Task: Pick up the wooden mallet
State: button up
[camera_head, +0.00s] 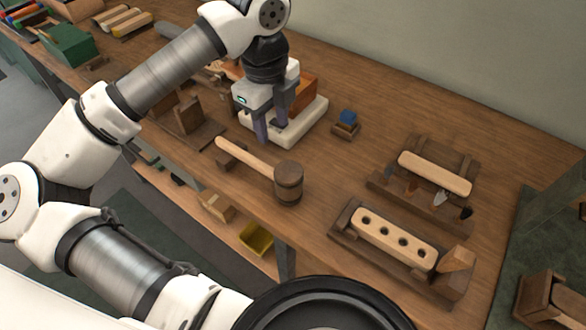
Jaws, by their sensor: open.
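The wooden mallet (286,183) lies on the workbench (339,175) near its front edge. Its round dark barrel head is at the right, and its pale handle (246,156) runs up and left to a small dark wooden rest (228,151). My gripper (270,138) points down above the bench, behind the mallet as seen here. Its two fingers are apart with no object visible between them. The mallet is outside the fingers, in front and to the right. How high the fingertips are above the bench is hard to tell.
A white-based device with an orange-brown block (305,92) is right behind my gripper. A drilled wooden block (393,240) sits in a holder at right. Bare bench lies between mallet and holder.

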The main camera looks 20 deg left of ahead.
jog(key=p, duration=0.1)
send_over(271, 169)
notch_tip(271, 169, down, 8)
jog(key=shift+w+f, duration=0.1)
jog(key=shift+f+p, duration=1)
jog(key=shift+f, duration=1.9)
grip_shut()
